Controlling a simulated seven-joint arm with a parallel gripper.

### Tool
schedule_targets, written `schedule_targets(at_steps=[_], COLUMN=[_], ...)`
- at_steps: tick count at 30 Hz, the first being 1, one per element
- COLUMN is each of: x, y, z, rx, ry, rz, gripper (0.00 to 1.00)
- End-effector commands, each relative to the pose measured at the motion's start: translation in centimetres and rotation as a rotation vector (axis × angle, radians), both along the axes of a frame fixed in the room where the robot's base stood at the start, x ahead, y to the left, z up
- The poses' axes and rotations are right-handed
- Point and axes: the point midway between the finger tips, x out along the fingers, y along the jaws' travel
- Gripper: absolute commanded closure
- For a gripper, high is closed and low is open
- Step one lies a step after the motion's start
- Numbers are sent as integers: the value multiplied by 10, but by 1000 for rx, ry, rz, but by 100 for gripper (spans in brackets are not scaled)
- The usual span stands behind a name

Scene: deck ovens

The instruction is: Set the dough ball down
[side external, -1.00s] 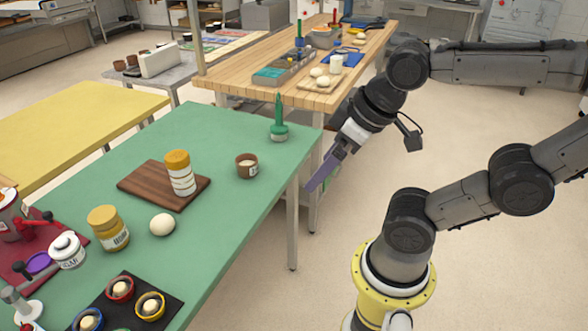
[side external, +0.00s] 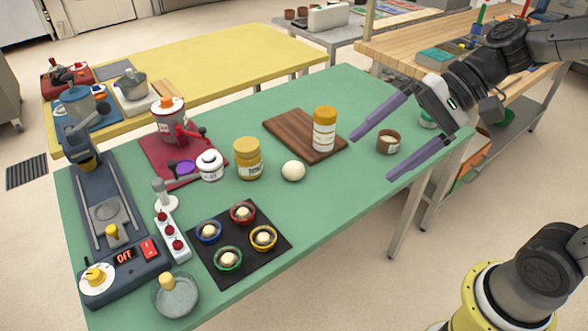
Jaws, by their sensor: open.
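A pale round dough ball (side external: 293,171) rests on the green table (side external: 330,215), beside the yellow-lidded jar and in front of the wooden board. My gripper (side external: 371,158) is open and empty. Its two long purple fingers are spread wide and point left and down over the table's right end. The fingertips are to the right of the dough ball and apart from it.
A yellow-lidded jar (side external: 248,160) stands left of the ball. A shaker (side external: 324,131) stands on the wooden board (side external: 284,135). A small brown cup (side external: 388,142) is by the fingers. A black mat (side external: 206,262) holds several coloured bowls. The table's front right is clear.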

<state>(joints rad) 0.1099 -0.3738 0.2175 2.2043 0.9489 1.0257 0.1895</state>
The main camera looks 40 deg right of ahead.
Motion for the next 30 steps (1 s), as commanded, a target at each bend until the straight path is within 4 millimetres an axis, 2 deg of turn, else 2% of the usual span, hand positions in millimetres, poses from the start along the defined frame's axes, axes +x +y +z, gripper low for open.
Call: schedule_targets(at_steps=[1,4,7,9,13,16,18,21,26,30], x=[25,74,121,150,192,206,207,200,200,213], y=[0,-4,-21,-38,-78,-105,-118,-128,-133,-118], z=[-6,-16,-36,-58,-111,-154,-182,-210,-225,-232], rx=[100,296,471,581,747,825,848,856,864,861], ry=[76,197,306,378,493,562,607,659,683,682], rz=[-76,-230,-391,-509,-717,-843,-904,-949,-978,-974], gripper=[0,0,0,0,0,0,0,0,0,0])
